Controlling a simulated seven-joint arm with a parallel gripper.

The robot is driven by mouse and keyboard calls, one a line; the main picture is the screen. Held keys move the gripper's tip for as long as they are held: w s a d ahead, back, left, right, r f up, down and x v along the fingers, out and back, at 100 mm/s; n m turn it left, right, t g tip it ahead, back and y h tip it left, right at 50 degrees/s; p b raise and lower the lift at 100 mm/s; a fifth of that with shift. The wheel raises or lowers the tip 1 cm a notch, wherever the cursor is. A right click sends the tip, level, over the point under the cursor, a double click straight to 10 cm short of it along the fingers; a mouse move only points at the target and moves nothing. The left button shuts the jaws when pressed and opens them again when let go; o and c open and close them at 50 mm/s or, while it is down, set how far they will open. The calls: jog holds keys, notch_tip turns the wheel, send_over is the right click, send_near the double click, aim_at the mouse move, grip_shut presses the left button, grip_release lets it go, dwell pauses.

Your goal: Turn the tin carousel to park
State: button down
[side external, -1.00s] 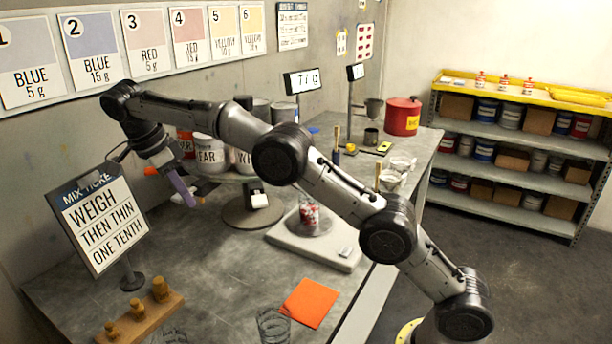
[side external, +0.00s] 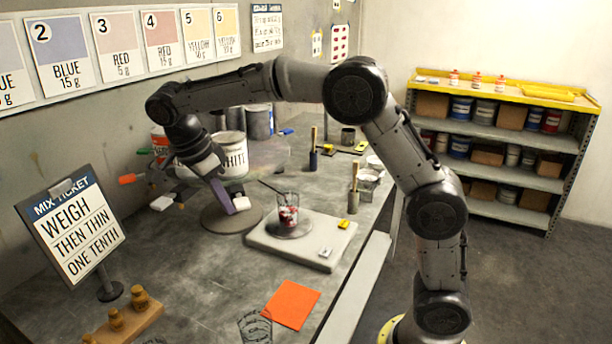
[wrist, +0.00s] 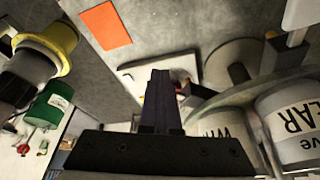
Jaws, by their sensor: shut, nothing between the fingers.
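The tin carousel carries large paint tins at the back of the bench, partly hidden by my arm. A tin marked WHITE (side external: 233,158) shows in the side view, with a red-labelled tin (side external: 159,140) left of it. The shut fingers (wrist: 160,75) fill the middle of the wrist view. Contact cannot be told.
An orange sheet (side external: 291,304) lies in front. A mix-ticket sign (side external: 70,225) stands left.

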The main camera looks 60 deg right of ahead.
jog(key=s+d+n+t, duration=0.1)
jog(key=s+d+n, duration=0.2)
jog(key=s+d, duration=0.35)
jog(key=s+d+n+t, duration=0.1)
jog(key=s+d+n, duration=0.2)
jog(key=d, duration=0.7)
jog(key=s+a+r+m+y, duration=0.1)
jog(key=s+a+m+y, duration=0.25)
jog(key=a+y, duration=0.45)
jog(key=d+r+m+t+y, duration=0.2)
jog(key=d+r+m+t, duration=0.3)
jog(key=d+r+m, duration=0.15)
jog(key=w+a+r+x, duration=0.1)
jog(key=x, duration=1.1)
jog(key=shift+w+a+n, duration=0.3)
